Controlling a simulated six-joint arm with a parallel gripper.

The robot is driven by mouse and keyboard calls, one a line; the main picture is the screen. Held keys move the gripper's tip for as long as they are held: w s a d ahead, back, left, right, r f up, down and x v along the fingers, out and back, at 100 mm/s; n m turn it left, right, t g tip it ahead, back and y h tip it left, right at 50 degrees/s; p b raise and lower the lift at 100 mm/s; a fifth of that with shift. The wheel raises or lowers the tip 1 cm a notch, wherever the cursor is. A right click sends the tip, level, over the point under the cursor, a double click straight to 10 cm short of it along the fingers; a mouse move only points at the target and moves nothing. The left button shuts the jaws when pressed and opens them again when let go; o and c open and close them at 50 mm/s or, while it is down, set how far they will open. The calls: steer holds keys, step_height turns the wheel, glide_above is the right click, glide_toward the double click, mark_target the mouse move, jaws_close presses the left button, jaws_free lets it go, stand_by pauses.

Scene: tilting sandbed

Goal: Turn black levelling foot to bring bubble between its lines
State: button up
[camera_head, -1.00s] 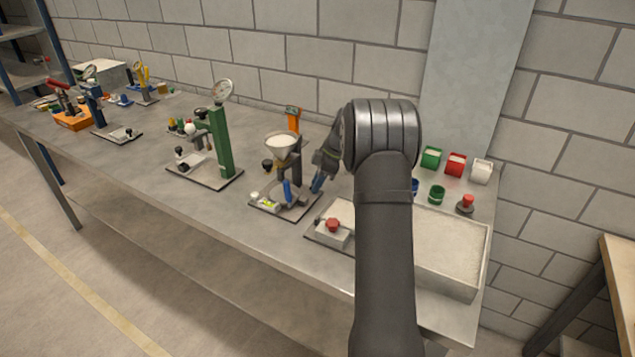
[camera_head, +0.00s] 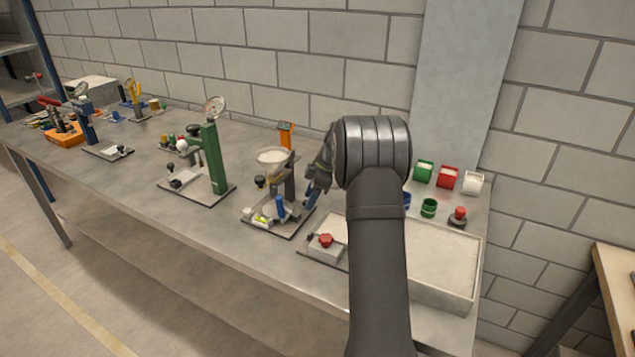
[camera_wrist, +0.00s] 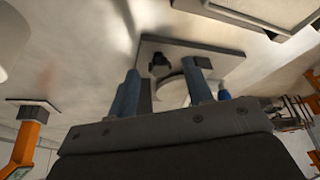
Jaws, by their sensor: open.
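The funnel stand's base plate (camera_head: 288,230) is on the bench in the middle of the head view. A black knob (camera_head: 260,182), perhaps the levelling foot, is just left of the funnel (camera_head: 273,157). A yellow-green bubble level (camera_head: 262,218) lies near the plate's front; its bubble and lines are too small to read. My gripper (camera_head: 312,193) is right of the stand, partly hidden by my arm. In the wrist view my gripper (camera_wrist: 163,88) is open, with blue fingers apart. A dark knob (camera_wrist: 160,64) on a plate (camera_wrist: 215,48) shows beyond and between them.
A green gauge stand (camera_head: 216,160) is left of the funnel stand. A red-button box (camera_head: 325,246) and a large sand tray (camera_head: 440,291) are to the right. An orange post (camera_head: 286,134) stands behind. Small coloured cups (camera_head: 447,178) are at the back right.

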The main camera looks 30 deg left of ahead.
steer(key=v, duration=1.7)
steer(key=shift+f, duration=0.15)
steer(key=x, duration=1.7)
steer(key=shift+s+a+f, duration=0.1)
steer(key=shift+f, duration=0.15)
steer(key=shift+s+r+m+t, duration=0.1)
steer(key=shift+r+m+t, duration=0.2)
steer(key=shift+m, duration=0.6)
steer(key=m+t, duration=0.1)
steer(key=m, duration=0.1)
steer(key=m+t, duration=0.1)
steer(key=m, duration=0.2)
steer(key=shift+s+m+y, duration=0.2)
steer(key=shift+m+y, duration=0.1)
steer(key=m+t, duration=0.1)
steer(key=m, duration=0.3)
steer(key=shift+s+f+t, duration=0.1)
steer(key=shift+s+t, duration=0.1)
steer(key=shift+t, duration=0.2)
steer(key=shift+m+t+h, duration=0.5)
steer(key=shift+m, duration=1.1)
